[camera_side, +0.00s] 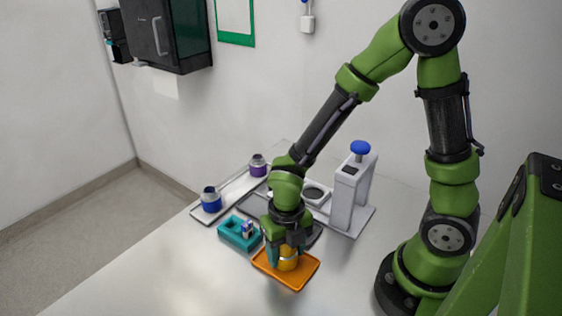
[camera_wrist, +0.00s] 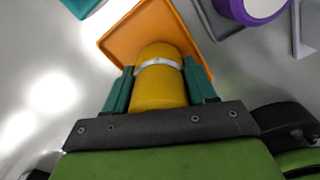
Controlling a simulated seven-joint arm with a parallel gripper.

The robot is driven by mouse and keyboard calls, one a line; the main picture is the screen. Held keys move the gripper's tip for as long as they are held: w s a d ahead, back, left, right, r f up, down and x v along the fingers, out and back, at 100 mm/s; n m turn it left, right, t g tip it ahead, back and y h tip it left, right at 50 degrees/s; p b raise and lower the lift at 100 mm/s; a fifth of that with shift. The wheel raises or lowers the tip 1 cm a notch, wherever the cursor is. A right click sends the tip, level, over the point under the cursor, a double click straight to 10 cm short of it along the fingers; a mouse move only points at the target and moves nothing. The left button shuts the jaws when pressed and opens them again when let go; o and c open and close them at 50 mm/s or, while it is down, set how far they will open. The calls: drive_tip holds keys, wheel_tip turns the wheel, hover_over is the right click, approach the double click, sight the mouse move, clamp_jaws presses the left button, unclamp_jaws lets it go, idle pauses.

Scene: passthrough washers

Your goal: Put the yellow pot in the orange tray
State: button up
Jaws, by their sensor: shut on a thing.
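The yellow pot (camera_side: 288,259) is held upright between the teal fingers of my gripper (camera_side: 287,256) in the side view. It stands over or on the orange tray (camera_side: 297,283); I cannot tell whether its base touches the tray floor. In the wrist view the yellow pot (camera_wrist: 158,85), with a pale band around it, sits between the two fingers of my gripper (camera_wrist: 158,80). The orange tray (camera_wrist: 117,38) shows behind and around its far end. My gripper is shut on the pot.
A long tray (camera_side: 229,195) behind holds a blue pot (camera_side: 211,201) and a purple pot (camera_side: 258,166). A grey device with a blue knob (camera_side: 360,148) stands at the back right. The front-left table is clear.

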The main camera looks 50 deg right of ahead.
drive_tip(key=o, duration=1.2)
drive_tip(key=shift+f, duration=0.1)
wheel_tip(320, 180, up, 12)
drive_tip(key=shift+f, duration=0.15)
drive_tip(key=shift+r, duration=0.25)
drive_tip(key=shift+d+r+m, duration=0.1)
drive_tip(key=shift+r+m, duration=0.15)
drive_tip(key=shift+m, duration=0.25)
drive_tip(key=s+d+r+m+t, duration=0.1)
drive_tip(key=d+r+m+t, duration=0.1)
drive_tip(key=m, duration=0.9)
drive_tip(key=s+d+r+m+t+y, duration=0.1)
drive_tip(key=r+m, duration=0.3)
drive_tip(key=m, duration=0.7)
drive_tip(key=d+r+m+t+y, duration=0.1)
drive_tip(key=r+m+t, duration=0.3)
drive_tip(key=m, duration=0.8)
drive_tip(key=shift+s+d, duration=0.4)
drive_tip(key=shift+d, duration=0.45)
